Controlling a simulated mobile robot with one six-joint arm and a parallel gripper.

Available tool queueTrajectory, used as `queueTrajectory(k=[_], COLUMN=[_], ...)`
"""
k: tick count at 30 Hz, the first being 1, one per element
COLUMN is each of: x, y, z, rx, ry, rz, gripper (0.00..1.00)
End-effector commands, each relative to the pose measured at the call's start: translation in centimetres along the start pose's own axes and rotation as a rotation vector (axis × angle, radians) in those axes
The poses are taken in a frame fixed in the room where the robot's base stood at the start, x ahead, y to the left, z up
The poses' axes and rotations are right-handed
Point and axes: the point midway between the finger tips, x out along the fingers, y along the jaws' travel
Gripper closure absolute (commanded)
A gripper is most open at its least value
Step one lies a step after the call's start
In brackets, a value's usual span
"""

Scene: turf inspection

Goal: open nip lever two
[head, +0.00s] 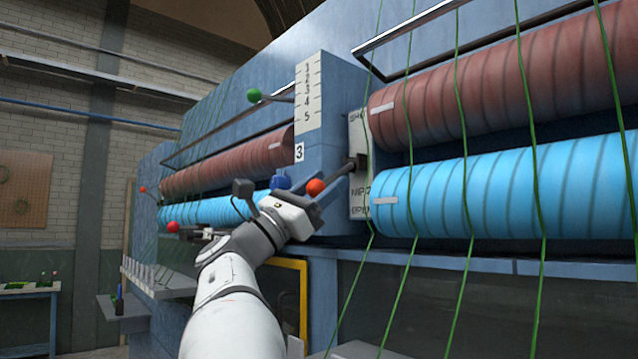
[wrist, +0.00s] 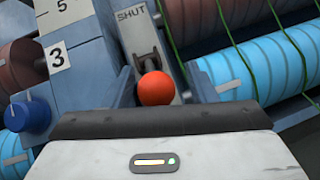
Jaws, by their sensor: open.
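The nip two lever is a dark arm with an orange-red ball knob (head: 316,187). It juts toward me from a slot in a pale plate (head: 360,197) marked SHUT at the top, with NIP 2 and OPEN lower down. In the wrist view the knob (wrist: 156,88) sits centred just ahead of my gripper (wrist: 162,84), between its two open fingers. I cannot tell whether they touch it. In the head view my gripper (head: 318,200) is at the knob, and its white body partly hides the lever's surroundings.
Blue rollers (head: 500,190) and brown rollers (head: 480,85) lie right of the plate, with green strands running across them. A blue knob (head: 281,183) is close left of my gripper, under a number 3 label (head: 299,152). A green-knobbed lever (head: 254,95) juts out above.

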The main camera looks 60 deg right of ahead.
Motion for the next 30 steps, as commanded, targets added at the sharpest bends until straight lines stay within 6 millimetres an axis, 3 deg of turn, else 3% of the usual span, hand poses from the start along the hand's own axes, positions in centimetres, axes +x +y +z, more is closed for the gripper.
queueTrajectory(k=[15, 30], x=[-7.1, -7.6], y=[-0.1, -0.1], z=[0.0, 0.1], rx=[0.001, -0.001], ry=[0.001, 0.0], rz=[0.002, -0.001], gripper=[0.48, 0.48])
